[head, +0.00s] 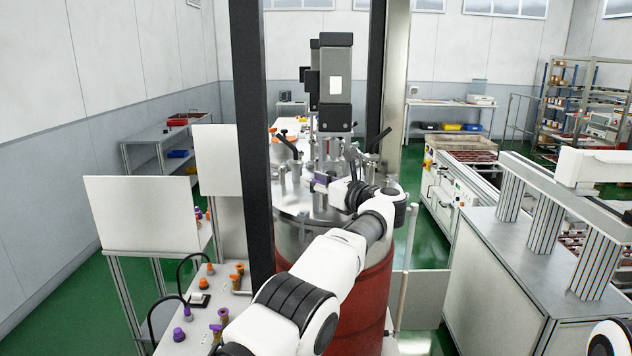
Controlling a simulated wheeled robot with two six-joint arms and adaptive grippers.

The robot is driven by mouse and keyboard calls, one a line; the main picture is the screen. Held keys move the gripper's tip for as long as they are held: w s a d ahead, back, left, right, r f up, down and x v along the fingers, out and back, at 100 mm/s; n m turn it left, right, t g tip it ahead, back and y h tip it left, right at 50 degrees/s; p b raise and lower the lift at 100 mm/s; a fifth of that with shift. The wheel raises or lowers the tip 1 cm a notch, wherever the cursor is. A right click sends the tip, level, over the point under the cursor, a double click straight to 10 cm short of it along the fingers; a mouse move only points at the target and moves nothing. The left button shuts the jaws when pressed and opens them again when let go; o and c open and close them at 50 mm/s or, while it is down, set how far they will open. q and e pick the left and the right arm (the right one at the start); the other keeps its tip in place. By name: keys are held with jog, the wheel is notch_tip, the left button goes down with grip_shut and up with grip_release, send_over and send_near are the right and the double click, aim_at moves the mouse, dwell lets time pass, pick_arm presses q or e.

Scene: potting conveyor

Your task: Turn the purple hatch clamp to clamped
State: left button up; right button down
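A small purple part (321,179), which looks like the hatch clamp, sits on the metal lid (296,208) of the red drum-shaped vessel. My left arm reaches up from the bottom middle over the vessel, and its end points left. My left gripper (328,183) is at the purple part. It is small in the view and overlaps the part, so I cannot tell whether its fingers touch it or are closed. The clamp's exact position is also unclear. My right gripper is out of view; only a piece of my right arm shows at the bottom right corner.
Dark uprights (251,130) frame the vessel on both sides. A bench (205,310) with purple and orange fittings is at lower left. A grey cabinet (500,270) stands right.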

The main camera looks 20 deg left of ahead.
pick_arm(q)
jog(key=shift+s+d, duration=0.15)
jog(key=shift+d, duration=0.4)
jog(key=v, duration=0.6)
jog(key=shift+s, duration=0.2)
jog(key=shift+d+f, duration=0.1)
